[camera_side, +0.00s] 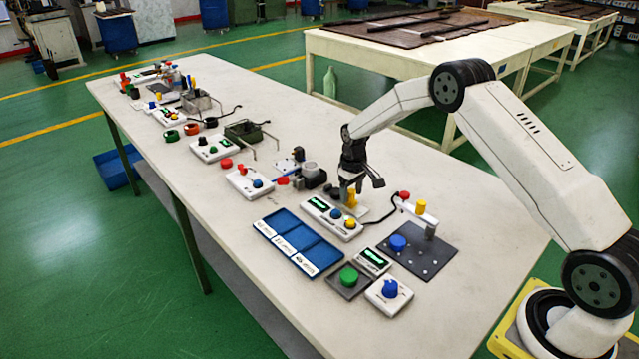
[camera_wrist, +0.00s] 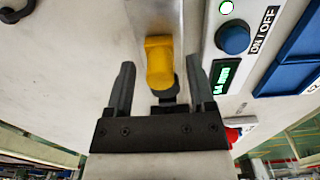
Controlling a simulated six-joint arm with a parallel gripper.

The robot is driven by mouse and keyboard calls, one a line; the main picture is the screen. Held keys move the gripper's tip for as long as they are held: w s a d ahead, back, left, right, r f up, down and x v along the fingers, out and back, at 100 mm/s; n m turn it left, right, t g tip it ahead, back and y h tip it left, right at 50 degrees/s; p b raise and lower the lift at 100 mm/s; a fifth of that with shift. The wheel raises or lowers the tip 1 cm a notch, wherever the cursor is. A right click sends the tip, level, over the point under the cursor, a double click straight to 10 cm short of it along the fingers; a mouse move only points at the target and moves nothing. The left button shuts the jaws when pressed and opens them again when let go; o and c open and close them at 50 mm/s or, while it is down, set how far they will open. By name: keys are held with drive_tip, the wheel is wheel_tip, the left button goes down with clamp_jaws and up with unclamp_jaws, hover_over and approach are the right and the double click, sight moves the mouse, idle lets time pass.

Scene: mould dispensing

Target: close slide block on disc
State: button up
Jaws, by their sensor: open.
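A yellow block (camera_wrist: 159,62) stands up from a grey metal strip (camera_wrist: 165,18) in the wrist view, with a dark part at its near end. It also shows in the side view (camera_side: 352,198), partly hidden by my gripper. I take it to be the slide block. My gripper (camera_wrist: 160,82) is open, with one finger on each side of the yellow block and a visible gap at both sides. In the side view my gripper (camera_side: 354,188) points down over the block. I cannot pick out the disc with certainty.
A white control box (camera_side: 330,217) with a display and knobs is close beside my gripper. A blue tray (camera_side: 299,243) lies to its left in the side view. A dark plate (camera_side: 430,255) with a post stands to the right. Several devices line the table behind.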

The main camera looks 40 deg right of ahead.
drive_tip(key=shift+f, duration=0.1)
clamp_jaws()
drive_tip(key=shift+w, duration=1.35)
unclamp_jaws()
